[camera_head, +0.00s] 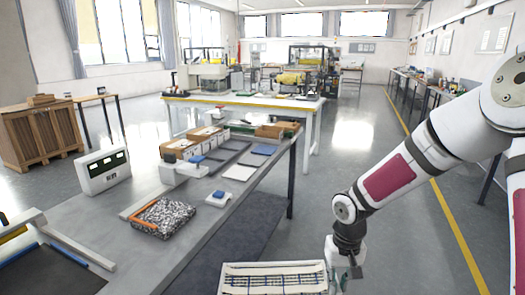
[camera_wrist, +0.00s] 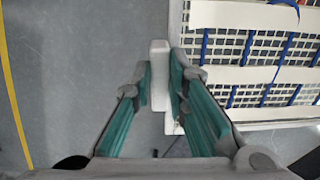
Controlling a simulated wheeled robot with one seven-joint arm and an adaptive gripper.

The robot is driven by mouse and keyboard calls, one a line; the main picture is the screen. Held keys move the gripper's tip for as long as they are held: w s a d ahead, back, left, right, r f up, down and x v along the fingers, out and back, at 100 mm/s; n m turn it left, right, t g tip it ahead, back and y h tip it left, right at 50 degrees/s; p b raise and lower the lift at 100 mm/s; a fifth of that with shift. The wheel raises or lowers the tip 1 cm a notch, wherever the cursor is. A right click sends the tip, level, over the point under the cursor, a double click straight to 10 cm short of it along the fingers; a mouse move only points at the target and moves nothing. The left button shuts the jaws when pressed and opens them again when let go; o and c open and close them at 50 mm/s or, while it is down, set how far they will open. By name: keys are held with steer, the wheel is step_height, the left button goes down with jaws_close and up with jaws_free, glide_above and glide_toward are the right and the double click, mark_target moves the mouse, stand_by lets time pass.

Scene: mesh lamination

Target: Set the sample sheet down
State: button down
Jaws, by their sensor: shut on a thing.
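The sample sheet (camera_head: 272,268) is a pale frame with a grid mesh and dark blue strips, cut off by the bottom edge of the head view. It is beside the grey table's near right side, and what is under it is hidden. In the wrist view the sheet (camera_wrist: 240,75) fills the upper right, with blue ties over its mesh. My gripper (camera_head: 346,268) is at the sheet's right end. In the wrist view my gripper (camera_wrist: 160,72) has its teal-lined fingers closed around a white tab at the sheet's edge.
A grey table (camera_head: 185,205) carries a speckled block with an orange edge (camera_head: 163,217), a small white-and-blue item (camera_head: 218,198), flat sheets (camera_head: 240,172) and cardboard boxes (camera_head: 206,134). A white display unit (camera_head: 103,170) stands at the left. Open floor (camera_head: 410,230) lies right of the table.

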steer(key=s+r+p, duration=0.6)
steer(key=r+p, duration=0.5)
steer(key=r, duration=0.1)
steer(key=shift+r, duration=0.25)
steer(key=shift+a, duration=0.1)
